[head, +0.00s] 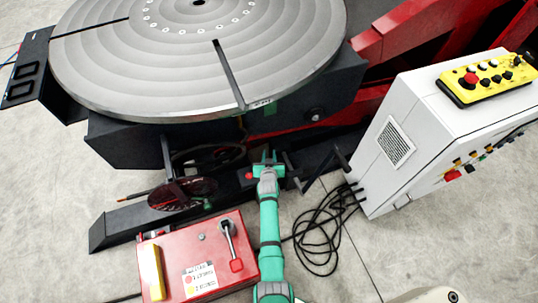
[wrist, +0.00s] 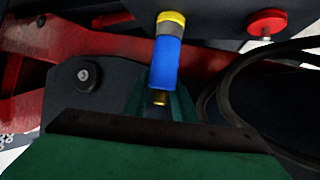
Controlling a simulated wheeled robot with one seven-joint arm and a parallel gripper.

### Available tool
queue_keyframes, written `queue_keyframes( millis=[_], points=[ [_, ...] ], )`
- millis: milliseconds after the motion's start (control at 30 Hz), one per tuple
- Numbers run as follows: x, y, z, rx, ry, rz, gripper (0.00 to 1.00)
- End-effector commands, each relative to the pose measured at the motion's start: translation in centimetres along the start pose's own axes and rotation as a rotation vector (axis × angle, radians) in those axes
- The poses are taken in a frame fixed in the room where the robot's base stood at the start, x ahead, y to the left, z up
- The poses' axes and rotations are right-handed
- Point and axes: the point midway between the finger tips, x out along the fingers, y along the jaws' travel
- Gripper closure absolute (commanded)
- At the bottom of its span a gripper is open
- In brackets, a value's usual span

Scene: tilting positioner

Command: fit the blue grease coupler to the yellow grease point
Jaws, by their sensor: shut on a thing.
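A yellow round piece (wrist: 171,18), which looks like the yellow grease point, shows right at the coupler's far end. I cannot tell whether they are joined or only line up. In the head view my gripper (head: 266,158) is at the dark base below the turntable; the coupler cannot be made out there.
A red round point (wrist: 267,22) is right of the coupler, with a black hose (wrist: 225,85) below it. A dark plate with a bolt (wrist: 84,76) is at left. The turntable (head: 200,60), red box (head: 195,270), white cabinet (head: 430,130) and floor cables (head: 320,235) surround my arm.

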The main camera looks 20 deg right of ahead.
Motion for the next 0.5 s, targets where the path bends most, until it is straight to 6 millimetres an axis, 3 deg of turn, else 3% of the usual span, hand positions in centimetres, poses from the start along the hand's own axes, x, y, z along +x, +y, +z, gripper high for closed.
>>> queue_keyframes(
  millis=[200, 233, 300, 500],
  points=[
    [0.00, -0.01, 0.09, 0.000, -0.001, 0.000, 1.00],
    [0.00, -0.01, 0.10, 0.000, -0.001, 0.000, 0.71],
    [0.00, -0.03, 0.11, 0.000, -0.001, 0.000, 0.54],
    [-0.01, -0.07, 0.10, -0.001, -0.001, -0.001, 0.54]
  ],
)
